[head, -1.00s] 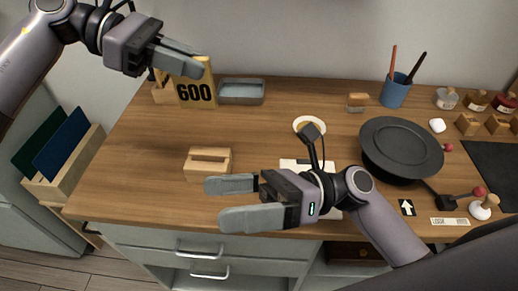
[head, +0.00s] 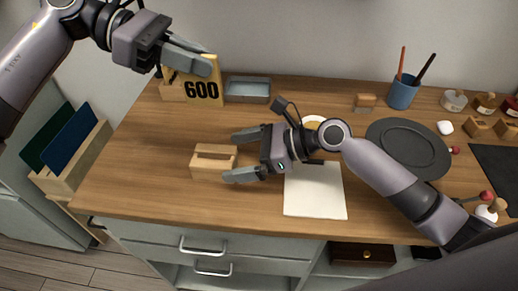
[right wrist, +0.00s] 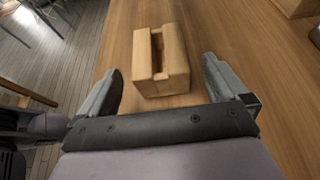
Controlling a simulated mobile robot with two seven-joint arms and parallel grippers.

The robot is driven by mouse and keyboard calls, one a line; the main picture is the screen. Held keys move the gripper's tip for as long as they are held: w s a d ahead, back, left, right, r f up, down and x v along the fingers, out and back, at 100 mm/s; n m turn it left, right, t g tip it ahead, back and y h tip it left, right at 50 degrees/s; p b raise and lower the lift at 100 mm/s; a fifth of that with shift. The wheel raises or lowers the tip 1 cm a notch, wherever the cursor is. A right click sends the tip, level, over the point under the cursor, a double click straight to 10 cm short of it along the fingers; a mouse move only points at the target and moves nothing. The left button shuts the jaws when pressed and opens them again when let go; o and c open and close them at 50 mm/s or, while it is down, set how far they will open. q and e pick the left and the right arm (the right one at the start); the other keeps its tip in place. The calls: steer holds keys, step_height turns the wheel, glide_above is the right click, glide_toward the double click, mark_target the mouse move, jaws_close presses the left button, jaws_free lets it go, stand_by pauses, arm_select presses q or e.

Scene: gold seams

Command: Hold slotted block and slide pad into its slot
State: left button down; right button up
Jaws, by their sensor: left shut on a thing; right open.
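The slotted block (head: 213,161) is a light wooden block lying on the desk left of centre, its long slot open on top. In the right wrist view the block (right wrist: 176,66) lies between and just beyond my fingertips, with a visible gap on both sides. My right gripper (head: 243,156) is open and empty, just right of the block. My left gripper (head: 200,57) is shut on the yellow pad marked 600 (head: 203,89), held upright near the back left of the desk. Whether the pad's lower edge touches the desk is unclear.
A wooden holder (head: 172,93) stands beside the pad, and a grey tray (head: 247,90) to its right. White paper (head: 315,200) lies under my right arm, with a dark round plate (head: 418,143) farther right. Desk space in front and left of the block is clear.

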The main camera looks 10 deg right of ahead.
mark_target(213, 161)
steer(key=x, duration=0.6)
steer(key=shift+w+a+f, duration=0.1)
steer(key=shift+a, duration=0.2)
steer(key=c, duration=1.1)
arm_select(q)
step_height(213, 161, down, 12)
arm_select(e)
steer(key=shift+c, duration=0.2)
